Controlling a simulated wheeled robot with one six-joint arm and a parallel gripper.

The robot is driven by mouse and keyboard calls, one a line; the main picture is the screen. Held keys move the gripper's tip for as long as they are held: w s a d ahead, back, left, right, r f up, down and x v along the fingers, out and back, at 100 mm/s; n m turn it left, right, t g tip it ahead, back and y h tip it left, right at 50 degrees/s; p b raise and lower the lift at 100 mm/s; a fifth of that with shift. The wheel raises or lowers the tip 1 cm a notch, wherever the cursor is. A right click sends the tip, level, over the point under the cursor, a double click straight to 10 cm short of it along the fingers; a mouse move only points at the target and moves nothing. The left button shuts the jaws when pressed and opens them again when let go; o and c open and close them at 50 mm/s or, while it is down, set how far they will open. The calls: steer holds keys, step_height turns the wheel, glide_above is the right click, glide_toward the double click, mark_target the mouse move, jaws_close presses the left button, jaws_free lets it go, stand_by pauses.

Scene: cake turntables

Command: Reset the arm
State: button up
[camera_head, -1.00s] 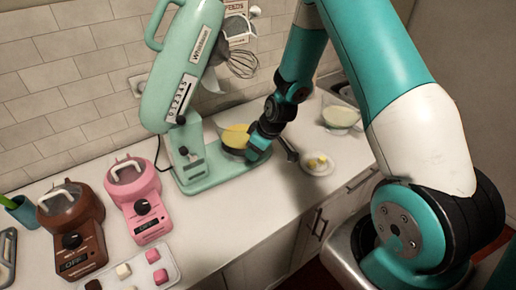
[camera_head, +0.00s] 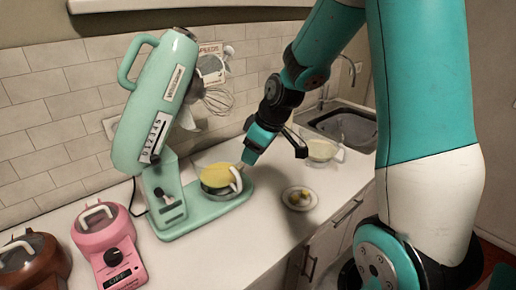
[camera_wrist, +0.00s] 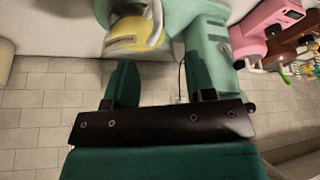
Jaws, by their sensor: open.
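My gripper (camera_head: 250,157) is just above and to the right of the mixing bowl (camera_head: 214,187), close to its white handle (camera_head: 237,178). In the wrist view my two teal fingers (camera_wrist: 162,85) stand apart with nothing between them. The bowl, with yellow contents (camera_wrist: 135,42), shows beyond the left finger there. The bowl rests on the base of the mint-green stand mixer (camera_head: 155,110), whose head is tilted up with the whisk (camera_head: 217,99) hanging clear of the bowl. I cannot tell exactly how large the gap between fingers and handle is.
A small plate (camera_head: 299,198) with yellow pieces and a glass bowl (camera_head: 322,150) stand right of the mixer. A sink (camera_head: 345,125) is at the back right. Pink (camera_head: 108,245) and brown (camera_head: 30,262) machines stand at the front left. Tiled wall (camera_head: 50,100) lies behind.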

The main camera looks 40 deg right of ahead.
steer(key=s+a+r+n+g+y+b, duration=0.1)
steer(key=s+a+r, duration=0.1)
steer(key=s+a, duration=0.35)
steer(key=s+a+r+g+y+b, duration=0.1)
steer(key=s+a+r, duration=0.15)
steer(key=a, duration=0.55)
steer(key=s+a+g+b, duration=0.1)
steer(key=s+a+g, duration=0.1)
steer(key=s+a, duration=0.5)
steer(key=s, duration=0.6)
steer(key=shift+s+a+r+n+b, duration=0.25)
steer(key=shift+a+r+n+b, duration=0.05)
steer(key=shift+a+r+b, duration=0.1)
